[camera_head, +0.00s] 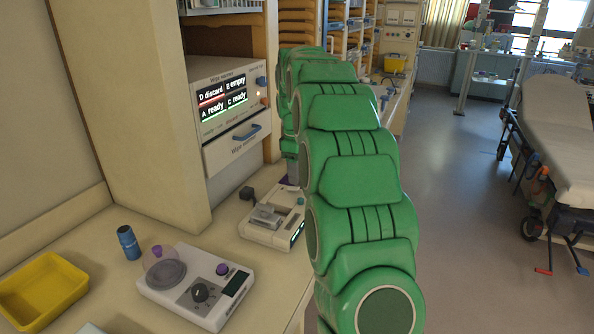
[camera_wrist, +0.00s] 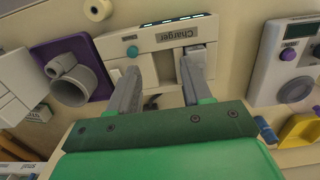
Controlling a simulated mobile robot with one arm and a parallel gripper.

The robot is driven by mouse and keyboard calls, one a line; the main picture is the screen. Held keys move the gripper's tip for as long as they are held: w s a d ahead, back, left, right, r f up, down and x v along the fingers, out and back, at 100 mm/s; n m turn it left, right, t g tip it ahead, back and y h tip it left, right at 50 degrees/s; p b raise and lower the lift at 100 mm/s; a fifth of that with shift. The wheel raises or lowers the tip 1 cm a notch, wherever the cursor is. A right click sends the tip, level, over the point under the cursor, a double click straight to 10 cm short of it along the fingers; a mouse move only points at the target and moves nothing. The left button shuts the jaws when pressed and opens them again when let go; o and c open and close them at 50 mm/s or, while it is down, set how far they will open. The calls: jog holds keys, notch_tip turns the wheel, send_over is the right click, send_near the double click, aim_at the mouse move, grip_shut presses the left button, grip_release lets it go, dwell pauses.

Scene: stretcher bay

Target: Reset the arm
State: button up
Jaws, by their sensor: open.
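My green arm (camera_head: 355,190) crosses the middle of the head view and hides most of what lies behind it. My gripper (camera_wrist: 162,72) shows in the wrist view with its two grey fingers apart. I see nothing held between them. The fingers reach over a white device labelled Charger (camera_wrist: 150,40), which has a teal button and a row of lights. I cannot tell whether the fingertips touch it. In the head view, a white device with a green-lit front (camera_head: 270,225) sits on the counter beside my arm.
A wipe-warmer cabinet (camera_head: 230,105) is behind. A grey mug (camera_wrist: 75,85) lies on a purple mat. A stretcher (camera_head: 555,130) stands right; floor between is clear.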

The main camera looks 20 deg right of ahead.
dwell(0.4)
jog(key=s+a+r+m, duration=0.15)
jog(key=s+a, duration=0.25)
jog(key=s, duration=0.8)
jog(key=s+a+m+g, duration=0.1)
jog(key=s+a+m, duration=0.25)
jog(key=s, duration=0.75)
jog(key=s+a+r+m, duration=0.1)
jog(key=s+a, duration=0.4)
jog(key=s, duration=0.7)
jog(key=s+f+m, duration=0.1)
jog(key=s+f, duration=0.1)
jog(key=s, duration=0.5)
jog(key=s+a+f+m, duration=0.1)
jog(key=s+f+m, duration=0.1)
jog(key=s, duration=0.5)
jog(key=shift+a+f+g, duration=0.3)
